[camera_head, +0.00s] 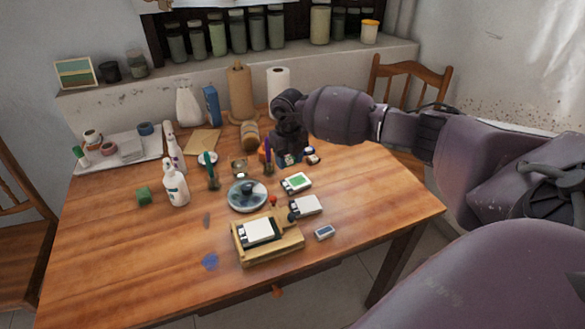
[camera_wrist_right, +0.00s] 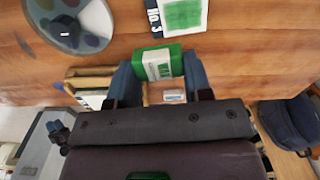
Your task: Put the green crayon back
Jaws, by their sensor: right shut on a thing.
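The green crayon (camera_wrist_right: 160,63) has a white label. In the right wrist view it lies crosswise between the two blue fingers of my right gripper (camera_wrist_right: 160,76), which is shut on it. In the head view my right gripper (camera_head: 290,158) is low over the back right part of the table, among small coloured items; the crayon cannot be made out there. My left gripper is in neither view.
A round paint palette (camera_head: 247,195), a card with a green patch (camera_head: 296,182) and a wooden tray holding a white pad (camera_head: 268,251) are in front of the gripper. Bottles (camera_head: 176,185) stand left. Paper rolls (camera_head: 240,92) stand behind. The table's front left is mostly clear.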

